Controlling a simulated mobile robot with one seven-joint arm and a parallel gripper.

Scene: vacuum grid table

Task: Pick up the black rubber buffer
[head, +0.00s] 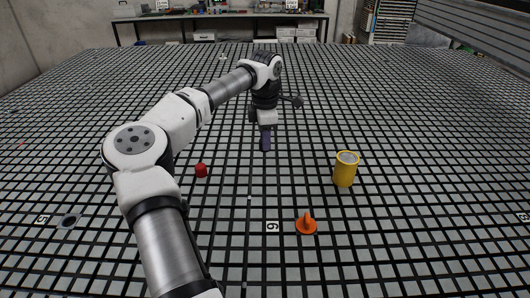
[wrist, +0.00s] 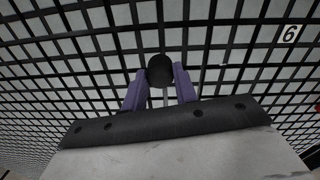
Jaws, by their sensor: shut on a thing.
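The black rubber buffer (wrist: 160,69) shows in the wrist view as a dark round piece between the tips of the two purple fingers. My gripper (wrist: 159,88) is shut on it. In the head view my gripper (head: 265,140) points down over the grid table, right of the red piece. The buffer cannot be made out there, as the fingers and the dark grid hide it. I cannot tell whether the buffer still touches the table.
A yellow cylinder (head: 345,174) stands on the grid table (head: 430,230) to the right. An orange piece with an upright tab (head: 306,225) lies nearer. A small red piece (head: 201,170) sits beside my arm. A dark ring (head: 69,221) lies at the left. Much of the table is clear.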

